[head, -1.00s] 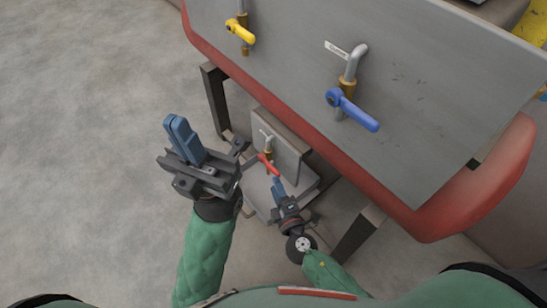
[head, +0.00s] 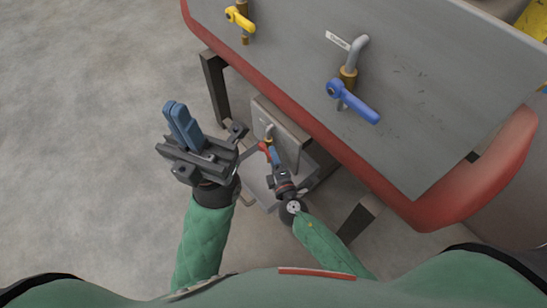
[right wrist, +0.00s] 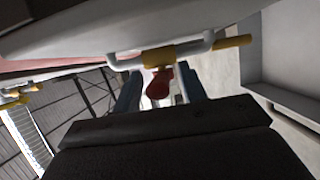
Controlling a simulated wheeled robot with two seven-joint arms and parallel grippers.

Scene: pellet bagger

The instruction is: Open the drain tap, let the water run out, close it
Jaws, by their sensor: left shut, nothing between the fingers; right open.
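The drain tap's red handle (head: 264,147) sits low, in front of a small grey panel below the machine. In the right wrist view the red handle (right wrist: 158,84) hangs below a brass fitting (right wrist: 172,54) on a pale pipe. My right gripper (head: 274,156) is open at the tap, with its blue fingers on either side of the handle in the wrist view. Contact cannot be told. The gripper partly hides the handle in the head view. My left gripper (head: 183,125) is shut and empty, left of the tap and away from it.
A blue-handled tap (head: 354,102) and a yellow-handled tap (head: 239,17) are on the large grey panel (head: 430,110) above. A red rim (head: 300,112) edges that panel. Dark legs (head: 214,85) stand below it. Open concrete floor (head: 90,130) lies to the left.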

